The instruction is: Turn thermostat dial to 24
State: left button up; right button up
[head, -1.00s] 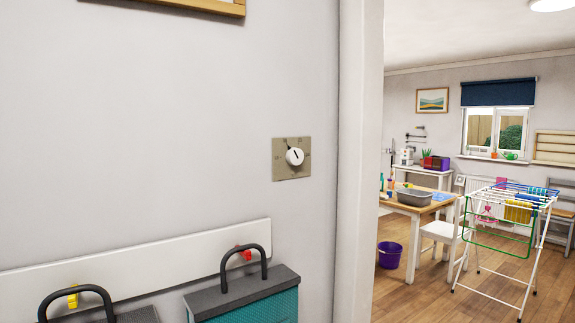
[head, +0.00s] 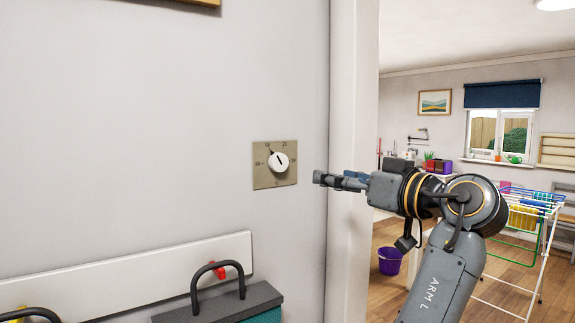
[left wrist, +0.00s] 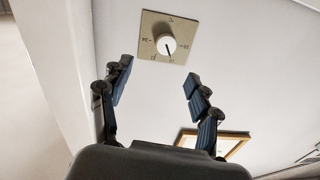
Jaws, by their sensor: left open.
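The thermostat dial is a round white knob (head: 279,162) with a black pointer line, on a square beige plate (head: 261,180) on the wall. The pointer tilts up and slightly left; the numbers around it are too small to read surely. My left gripper (head: 322,178) is just right of the plate, apart from it, fingers towards the wall. In the left wrist view, the white knob (left wrist: 166,44) and plate (left wrist: 150,20) lie beyond my left gripper's (left wrist: 159,71) spread, empty blue-padded fingers. My right gripper is out of view.
A white door frame (head: 352,80) stands right of the dial, behind my left arm. Below are a white rail (head: 130,275) and a teal box with a dark lid and handle (head: 225,300). The wall around the dial is clear.

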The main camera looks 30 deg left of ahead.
pick_arm(q)
jog(key=s+r, duration=0.1)
jog(key=p, duration=0.5)
send_near(281, 163)
jog(key=shift+n+g, duration=0.3)
jog(key=shift+n, duration=0.1)
jog(key=x, duration=0.7)
jog(key=shift+w+r, duration=0.1)
jog(key=shift+w, duration=0.05)
jog(key=shift+w+a, duration=0.2)
jog(key=shift+a, duration=0.2)
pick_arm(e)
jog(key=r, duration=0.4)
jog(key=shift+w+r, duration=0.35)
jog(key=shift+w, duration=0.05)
pick_arm(q)
jog(key=c, duration=1.2)
